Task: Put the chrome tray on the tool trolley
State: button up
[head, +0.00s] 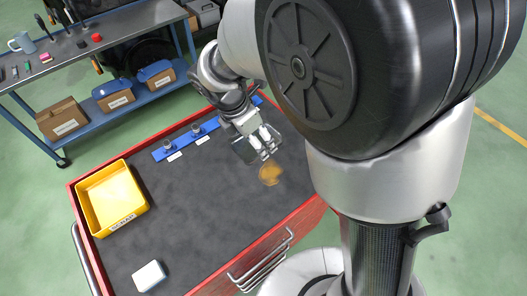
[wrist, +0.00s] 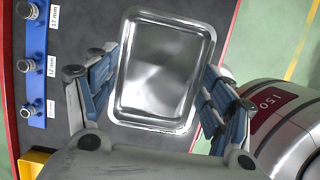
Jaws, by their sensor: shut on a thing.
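The chrome tray (wrist: 160,70) is a shiny rectangular dish with rounded corners. In the wrist view it lies between the two fingers of my gripper (wrist: 160,92), which are shut on it. In the head view my gripper (head: 264,143) is over the tool trolley (head: 215,205), a red-edged top with a dark grey mat. The tray (head: 243,151) shows there partly behind the fingers, over the mat near the far right side. I cannot tell whether it touches the mat.
A blue rail (head: 187,142) with several sockets lies left of the gripper. A yellow bin (head: 111,197) and a white block (head: 149,276) are on the trolley's left. A brown stain (head: 271,174) marks the mat. The mat's middle is clear. A workbench (head: 95,42) stands behind.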

aim_at(259, 176)
notch_tip(259, 176, down, 17)
jog(key=b, duration=0.5)
jog(key=shift+f+b, duration=0.15)
jog(key=shift+b, duration=0.25)
jog(key=shift+f, duration=0.2)
jog(key=o, duration=1.3)
